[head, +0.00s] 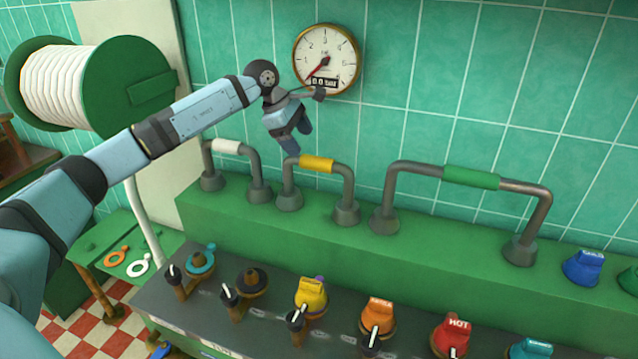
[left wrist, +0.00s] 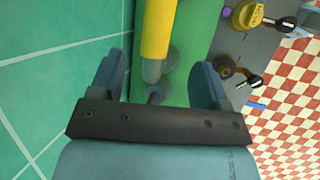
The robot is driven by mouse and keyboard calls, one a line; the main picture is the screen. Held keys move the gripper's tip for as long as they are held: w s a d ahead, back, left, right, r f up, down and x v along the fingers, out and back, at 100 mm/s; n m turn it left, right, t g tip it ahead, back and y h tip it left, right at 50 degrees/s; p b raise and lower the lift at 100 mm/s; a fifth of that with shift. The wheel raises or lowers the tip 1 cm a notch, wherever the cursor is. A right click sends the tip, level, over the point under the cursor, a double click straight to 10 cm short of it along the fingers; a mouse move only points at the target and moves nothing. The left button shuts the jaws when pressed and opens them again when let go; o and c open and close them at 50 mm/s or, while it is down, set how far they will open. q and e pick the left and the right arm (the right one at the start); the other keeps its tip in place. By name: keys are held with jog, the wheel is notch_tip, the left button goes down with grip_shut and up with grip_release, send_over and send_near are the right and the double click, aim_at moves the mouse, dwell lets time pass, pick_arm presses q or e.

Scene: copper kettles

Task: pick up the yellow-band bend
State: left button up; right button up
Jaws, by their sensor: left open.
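The yellow-band bend (head: 317,163) is a grey U-shaped pipe with a yellow sleeve, standing upright on two round flanges on the green ledge (head: 440,240). In the left wrist view the bend (left wrist: 157,32) shows its yellow sleeve ahead, between the lines of the two fingers. My left gripper (head: 298,139) is open and empty, just above the left part of the bend, apart from it as far as I can tell. Its two blue fingers also show in the left wrist view (left wrist: 160,82). My right gripper is in neither view.
A white-band bend (head: 226,146) stands close on the left and a green-band bend (head: 470,177) on the right. A pressure gauge (head: 326,58) hangs on the tiled wall just behind my gripper. Several coloured knobs, including a yellow one (head: 311,295), line the front panel.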

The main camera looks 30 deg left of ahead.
aim_at(313, 157)
pick_arm(q)
jog(key=x, duration=0.3)
jog(key=shift+w+d+f, duration=0.1)
jog(key=shift+d+f, duration=0.1)
jog(key=shift+f, duration=0.1)
jog(key=shift+p+x, duration=0.55)
jog(key=shift+x, duration=0.2)
jog(key=x, duration=0.2)
jog(key=p+x, duration=0.1)
jog(key=x, duration=0.1)
jog(key=shift+w, duration=0.3)
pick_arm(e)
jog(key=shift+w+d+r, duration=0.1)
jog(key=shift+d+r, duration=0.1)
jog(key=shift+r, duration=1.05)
pick_arm(q)
jog(key=shift+s, duration=0.1)
jog(key=c, duration=1)
